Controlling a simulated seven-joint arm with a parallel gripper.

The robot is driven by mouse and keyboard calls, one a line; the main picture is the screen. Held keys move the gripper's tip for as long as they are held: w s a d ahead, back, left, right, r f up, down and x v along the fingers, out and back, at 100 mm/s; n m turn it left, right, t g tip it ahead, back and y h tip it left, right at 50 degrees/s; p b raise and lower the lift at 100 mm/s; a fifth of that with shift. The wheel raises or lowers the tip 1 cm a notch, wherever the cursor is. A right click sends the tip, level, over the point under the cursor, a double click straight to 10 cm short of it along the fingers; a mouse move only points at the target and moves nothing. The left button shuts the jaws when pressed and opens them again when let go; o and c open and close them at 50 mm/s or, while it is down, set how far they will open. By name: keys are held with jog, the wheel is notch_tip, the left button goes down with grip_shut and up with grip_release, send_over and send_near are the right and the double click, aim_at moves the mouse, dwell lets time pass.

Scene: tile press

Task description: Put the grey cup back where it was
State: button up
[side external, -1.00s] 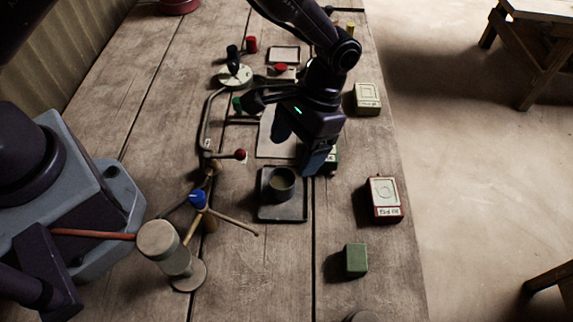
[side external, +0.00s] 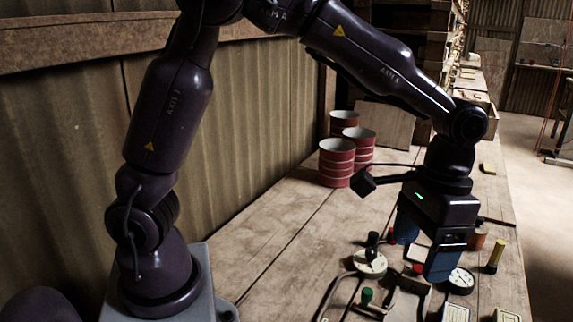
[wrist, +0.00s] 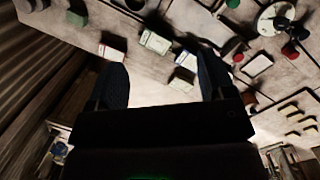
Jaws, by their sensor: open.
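The grey cup cannot be made out in either current view. The near part of the bench is cut off at the bottom of the side external view. My gripper (side external: 424,250) hangs above the bench with blue fingers, beyond the white dial with a dark knob.
The white dial (side external: 369,263) stands left of my gripper. A yellow cylinder (side external: 496,255) stands right of it. Red drums (side external: 337,163) stand at the back by the wall. A red-edged box (wrist: 112,52) and a pale box (wrist: 155,42) lie on the bench. Bare wood lies left of the dial.

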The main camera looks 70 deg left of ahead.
jog(key=s+a+r+t, duration=0.3)
jog(key=s+a, duration=0.3)
jog(key=s, duration=0.2)
jog(key=s+a+r+n+t, duration=0.1)
jog(key=s+a+r+t, duration=0.3)
jog(key=s+a+r, duration=0.2)
jog(key=shift+s+a+y, duration=0.3)
jog(key=shift+s+a, duration=0.3)
jog(key=shift+s, duration=0.3)
